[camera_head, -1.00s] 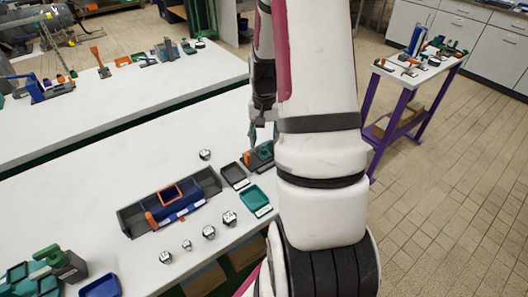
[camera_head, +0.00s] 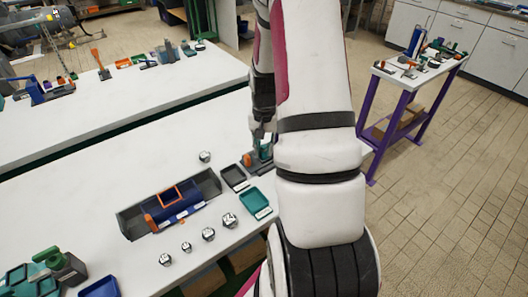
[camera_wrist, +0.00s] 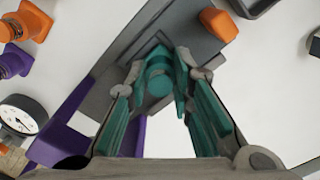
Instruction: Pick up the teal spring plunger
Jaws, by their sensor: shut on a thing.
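The teal spring plunger (camera_wrist: 158,80) shows a round end between my fingers in the wrist view. My gripper (camera_wrist: 160,76) is shut on it, with a finger on each side. A grey fixture (camera_wrist: 190,24) lies behind and around the plunger. I cannot tell whether the plunger is still inside the fixture. In the head view the teal piece (camera_head: 266,144) shows just below my gripper (camera_head: 261,134), above the grey fixture at the table's right part. My arm hides part of this area.
An orange knob (camera_wrist: 218,23) sits close beside the fixture. A purple part (camera_wrist: 62,135) and a dial gauge (camera_wrist: 18,118) are at the left. In the head view, a dark tray (camera_head: 233,177), a teal tray (camera_head: 254,203) and a blue-orange toolbox (camera_head: 172,200) stand nearby.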

